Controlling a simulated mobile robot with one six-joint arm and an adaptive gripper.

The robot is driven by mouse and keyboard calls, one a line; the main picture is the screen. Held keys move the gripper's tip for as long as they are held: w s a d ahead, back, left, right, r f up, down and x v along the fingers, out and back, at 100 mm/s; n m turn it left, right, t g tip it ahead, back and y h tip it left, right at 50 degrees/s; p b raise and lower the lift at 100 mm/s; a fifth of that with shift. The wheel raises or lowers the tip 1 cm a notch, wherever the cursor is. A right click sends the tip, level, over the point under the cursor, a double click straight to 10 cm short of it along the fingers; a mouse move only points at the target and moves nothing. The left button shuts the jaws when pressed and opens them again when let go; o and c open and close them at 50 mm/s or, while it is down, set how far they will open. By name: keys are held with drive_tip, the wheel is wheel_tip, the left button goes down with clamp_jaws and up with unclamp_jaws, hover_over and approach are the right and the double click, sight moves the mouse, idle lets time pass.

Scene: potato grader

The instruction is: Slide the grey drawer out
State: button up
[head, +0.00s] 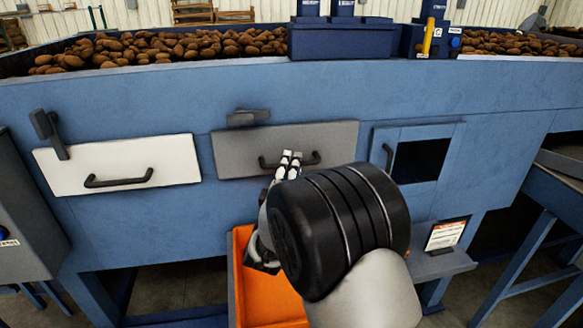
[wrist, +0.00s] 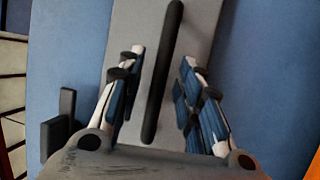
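The grey drawer (head: 235,155) sits in the blue machine front, between a white drawer and a square opening, and looks closed. Its dark bar handle (head: 312,160) is partly hidden behind my gripper (head: 288,158) in the head view. In the wrist view my gripper (wrist: 158,72) is open, with a finger on each side of the handle (wrist: 164,75). The grey front (wrist: 203,28) shows behind them. I see gaps between the handle and both fingers. A dark latch (head: 248,117) lies sideways above the drawer's top edge.
The white drawer (head: 115,165) at left has a latch (head: 48,132) hanging over its top corner. An orange bin (head: 262,300) stands below the grey drawer. A small shelf (head: 443,263) with a sign juts out at right. Potatoes (head: 165,48) lie on top.

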drive_tip(key=shift+w+d+r, duration=0.1)
drive_tip(key=shift+w, duration=0.5)
drive_tip(key=shift+c, duration=0.6)
clamp_jaws()
